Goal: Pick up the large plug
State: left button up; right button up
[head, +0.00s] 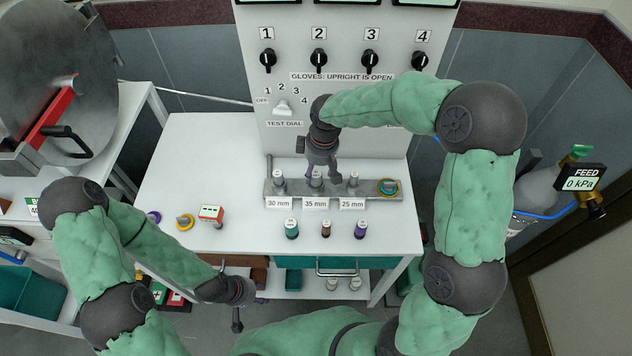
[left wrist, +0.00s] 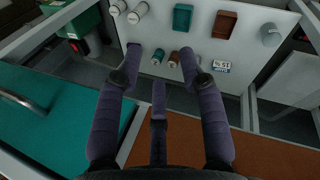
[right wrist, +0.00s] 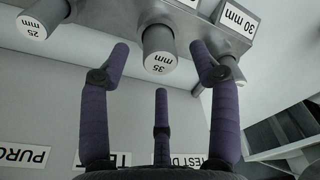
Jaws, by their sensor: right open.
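The large plug is taken to be the one labelled 35 mm (head: 317,178), a pale-capped grey cylinder in the middle of the grey rack (head: 369,196). The right wrist view shows its cap (right wrist: 160,63) ahead, between and beyond the fingertips. My right gripper (head: 324,176) is open just above it and partly hides it in the head view; contact cannot be told. The 30 mm plug (head: 279,179) and 25 mm plug (head: 353,178) stand on either side. My left gripper (head: 237,322) is open and empty, low at the table's front; its fingers (left wrist: 160,60) are spread.
Teal (head: 292,229), brown (head: 326,229) and purple (head: 361,230) small cylinders stand before the rack. A red-and-white block (head: 211,214) sits left. The control panel (head: 350,120) rises behind. The left tabletop (head: 195,150) is clear.

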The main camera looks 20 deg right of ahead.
aim_at(316, 174)
notch_tip(316, 174, down, 4)
jog(key=shift+w+a+r+b, duration=0.1)
jog(key=shift+r+b, duration=0.1)
jog(key=shift+b, duration=0.3)
jog(key=shift+r, duration=0.1)
jog(key=c, duration=1.2)
